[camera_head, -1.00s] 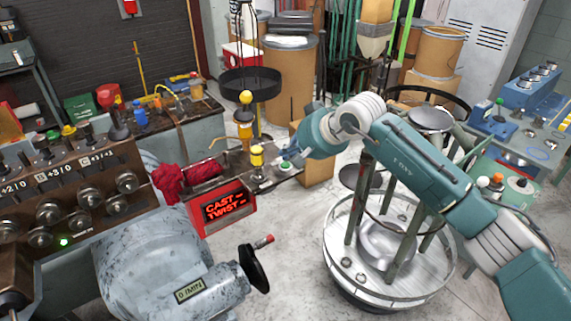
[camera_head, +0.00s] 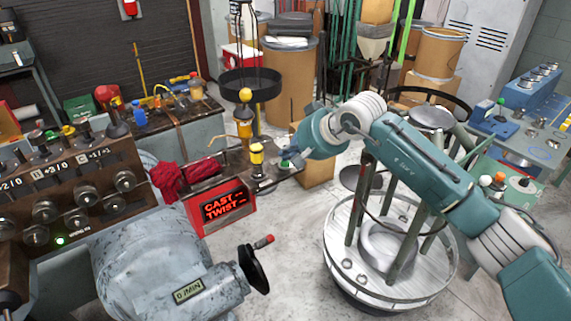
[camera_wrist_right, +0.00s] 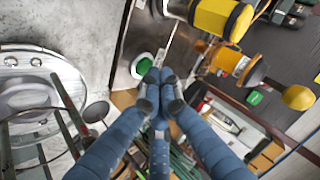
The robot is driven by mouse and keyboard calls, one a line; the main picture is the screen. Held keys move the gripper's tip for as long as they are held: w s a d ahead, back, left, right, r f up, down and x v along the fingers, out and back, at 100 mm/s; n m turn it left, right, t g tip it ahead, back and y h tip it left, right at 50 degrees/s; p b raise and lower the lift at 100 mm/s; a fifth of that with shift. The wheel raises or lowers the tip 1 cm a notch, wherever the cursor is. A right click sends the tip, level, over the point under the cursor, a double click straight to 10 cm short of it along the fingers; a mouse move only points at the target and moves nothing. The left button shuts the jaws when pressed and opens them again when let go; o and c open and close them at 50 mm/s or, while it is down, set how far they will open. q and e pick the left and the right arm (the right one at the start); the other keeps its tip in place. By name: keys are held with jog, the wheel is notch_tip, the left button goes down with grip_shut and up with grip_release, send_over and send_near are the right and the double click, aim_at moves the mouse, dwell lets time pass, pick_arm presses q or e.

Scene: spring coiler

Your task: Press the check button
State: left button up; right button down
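A green button (camera_head: 285,164) with a pale rim sits at the right end of the narrow metal bench behind the red-lit "CAST TWIST" display box (camera_head: 223,206). It also shows in the right wrist view as a green cap on a white base (camera_wrist_right: 143,66). My right gripper (camera_head: 293,157) is at this end of the bench, right beside the button and partly covering it. In the right wrist view its fingers (camera_wrist_right: 160,82) are drawn together, empty, with tips close to the button's edge; I cannot tell whether they touch it. My left gripper is not in view.
A yellow-topped post (camera_head: 257,155) stands on the bench left of the button, with a red cloth (camera_head: 183,180) farther left. A grey machine with a crank (camera_head: 255,268) is in front. A round stand (camera_head: 338,250) lies below my right arm. Open floor lies between them.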

aim_at(289, 163)
jog(key=shift+f+b, duration=0.4)
jog(key=shift+b, duration=0.15)
dwell(0.5)
jog(key=shift+r, duration=0.15)
dwell(0.3)
jog(key=shift+r, duration=0.65)
jog(key=shift+r+p, duration=0.95)
jog(key=shift+r, duration=1.6)
jog(key=shift+f, duration=0.1)
